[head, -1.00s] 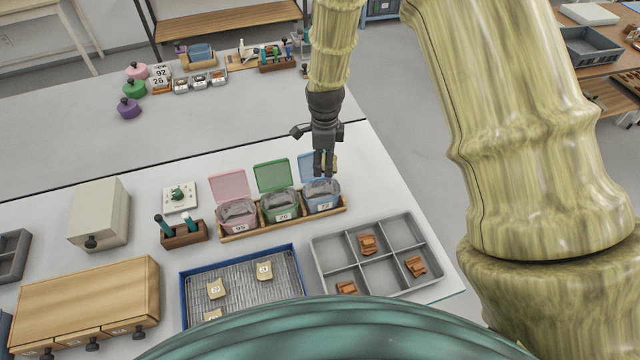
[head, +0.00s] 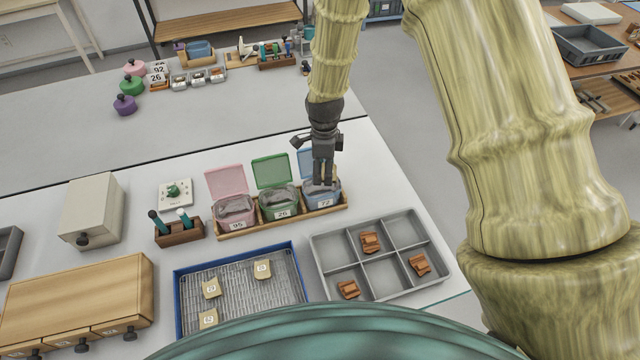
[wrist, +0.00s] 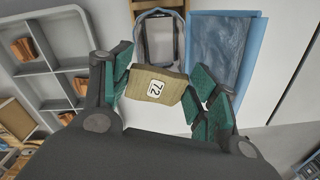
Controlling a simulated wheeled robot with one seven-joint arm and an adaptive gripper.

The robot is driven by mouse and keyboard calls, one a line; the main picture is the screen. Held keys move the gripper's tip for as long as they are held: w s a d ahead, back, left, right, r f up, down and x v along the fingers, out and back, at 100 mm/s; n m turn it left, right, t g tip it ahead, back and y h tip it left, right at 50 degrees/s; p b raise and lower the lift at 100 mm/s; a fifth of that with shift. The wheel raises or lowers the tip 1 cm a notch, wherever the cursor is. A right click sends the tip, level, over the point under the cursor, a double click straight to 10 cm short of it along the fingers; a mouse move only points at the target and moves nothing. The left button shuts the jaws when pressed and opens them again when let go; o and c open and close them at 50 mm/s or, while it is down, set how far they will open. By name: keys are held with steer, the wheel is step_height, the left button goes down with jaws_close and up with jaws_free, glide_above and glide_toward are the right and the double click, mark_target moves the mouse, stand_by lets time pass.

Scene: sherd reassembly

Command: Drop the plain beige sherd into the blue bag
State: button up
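My gripper (head: 323,183) points down at the blue bag (head: 322,197), which has label 72 and its lid open behind it. In the wrist view, my gripper's green-padded fingers (wrist: 160,92) are shut on a plain beige sherd (wrist: 148,84) that bears the number 72. The blue bag's grey-lined mouth (wrist: 160,38) is just beyond the sherd, with the blue lid (wrist: 222,50) to its right. In the head view, the fingers hide the sherd, and I cannot tell whether it is inside the bag's mouth.
Pink (head: 235,212) and green (head: 278,203) open bags share the wooden rack (head: 240,232). A grey divided tray (head: 346,254) with orange-brown sherds stands in front on the right. A blue-rimmed tray (head: 236,251) holds more beige sherds. A wooden pen holder (head: 180,233) stands left of the rack.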

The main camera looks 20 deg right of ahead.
steer(key=o, duration=0.3)
step_height(320, 180, up, 12)
stand_by(0.8)
